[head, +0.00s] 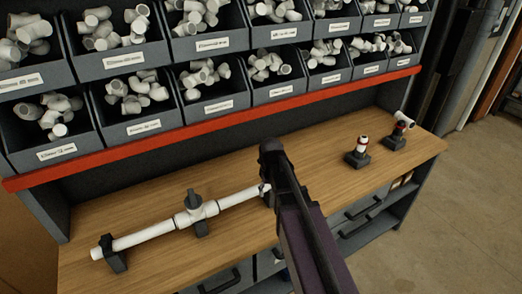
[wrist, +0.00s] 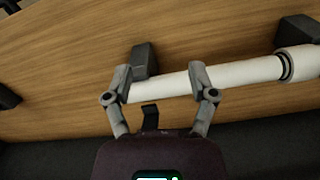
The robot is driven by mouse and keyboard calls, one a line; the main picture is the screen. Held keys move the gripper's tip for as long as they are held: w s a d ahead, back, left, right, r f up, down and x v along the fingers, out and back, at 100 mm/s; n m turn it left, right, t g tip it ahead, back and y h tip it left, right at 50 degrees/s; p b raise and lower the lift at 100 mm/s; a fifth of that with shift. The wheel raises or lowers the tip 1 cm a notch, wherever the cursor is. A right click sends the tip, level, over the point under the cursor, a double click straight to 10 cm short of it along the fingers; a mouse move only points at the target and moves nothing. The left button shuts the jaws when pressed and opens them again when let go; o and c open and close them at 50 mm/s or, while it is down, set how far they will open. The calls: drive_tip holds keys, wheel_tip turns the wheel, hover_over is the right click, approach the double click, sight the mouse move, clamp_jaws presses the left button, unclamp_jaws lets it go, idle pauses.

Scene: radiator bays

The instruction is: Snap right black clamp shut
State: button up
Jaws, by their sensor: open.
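A white pipe (head: 240,197) with a grey-handled valve (head: 194,207) lies along the bench; it also crosses the wrist view (wrist: 235,75). The right black clamp shows in the wrist view at the pipe's end, with a black block (wrist: 145,60) on the far side and a small black piece (wrist: 150,117) on the near side. No black part covers the white pipe between them. My gripper (wrist: 161,82) is open, its grey fingers apart on both sides of the clamp. In the head view my arm hides most of this clamp.
A left black clamp (head: 116,262) and a middle support (head: 201,230) hold the pipe. Two black stands with fittings (head: 358,154) (head: 396,138) are at the right. Bins of white fittings (head: 130,118) sit above a red rail (head: 205,122). The bench front is clear.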

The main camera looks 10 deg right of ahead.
drive_tip(key=w+r+n+p, duration=0.2)
drive_tip(key=w+r+p, duration=1)
drive_tip(key=w, duration=0.6)
drive_tip(key=shift+r, duration=0.75)
drive_tip(key=shift+f, duration=0.15)
wheel_tip(320, 180, down, 14)
drive_tip(key=b, duration=1.4)
drive_tip(key=shift+r, duration=0.25)
clamp_jaws()
